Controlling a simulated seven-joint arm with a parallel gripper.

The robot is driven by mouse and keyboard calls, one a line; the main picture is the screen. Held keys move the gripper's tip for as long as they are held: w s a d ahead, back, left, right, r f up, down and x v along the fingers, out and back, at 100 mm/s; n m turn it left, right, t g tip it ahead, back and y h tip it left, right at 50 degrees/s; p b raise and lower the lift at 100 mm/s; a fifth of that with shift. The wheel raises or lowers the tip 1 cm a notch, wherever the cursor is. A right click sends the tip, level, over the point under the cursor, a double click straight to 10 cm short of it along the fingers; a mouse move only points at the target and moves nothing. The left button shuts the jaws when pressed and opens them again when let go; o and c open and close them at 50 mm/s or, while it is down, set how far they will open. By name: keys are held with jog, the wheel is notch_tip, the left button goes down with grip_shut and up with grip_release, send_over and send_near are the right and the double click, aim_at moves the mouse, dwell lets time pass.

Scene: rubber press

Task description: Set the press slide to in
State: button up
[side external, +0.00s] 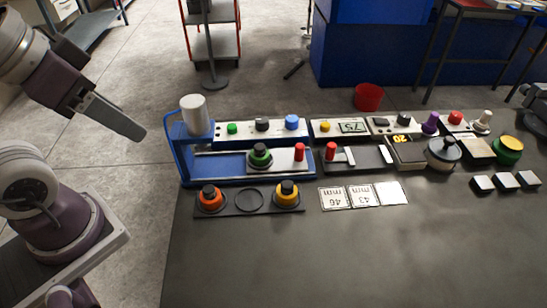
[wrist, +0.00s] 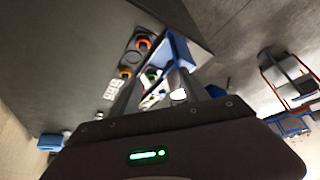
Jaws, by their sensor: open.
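The blue-framed press (side external: 176,150) stands at the left end of the table, with a white cylinder (side external: 195,114) above its left end. Its slide bed holds a green piece with a dark knob (side external: 260,156) right of the cylinder. A red upright handle (side external: 299,152) stands near the right end of the slide. My gripper (side external: 138,133) is raised to the left of the press, clear of it and empty. In the wrist view its fingers are apart, and the blue press frame (wrist: 177,48) shows between and beyond them, partly hidden.
A dark rack (side external: 249,212) before the press holds an orange piece (side external: 210,198) and a yellow piece (side external: 287,194). A button panel (side external: 262,127) runs behind the slide. A second red-handled fixture (side external: 368,157) stands to the right. The front table surface is clear.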

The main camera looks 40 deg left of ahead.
dwell(0.4)
jog(key=shift+w+r, duration=0.1)
jog(key=shift+w, duration=0.1)
jog(key=shift+c, duration=1.3)
jog(key=m+g, duration=0.2)
jog(key=g, duration=0.4)
send_over(300, 145)
notch_tip(300, 145, down, 13)
jog(key=shift+s+r, duration=0.1)
notch_tip(300, 145, down, 6)
jog(key=shift+r, duration=0.1)
jog(key=shift+f, duration=0.6)
grip_shut()
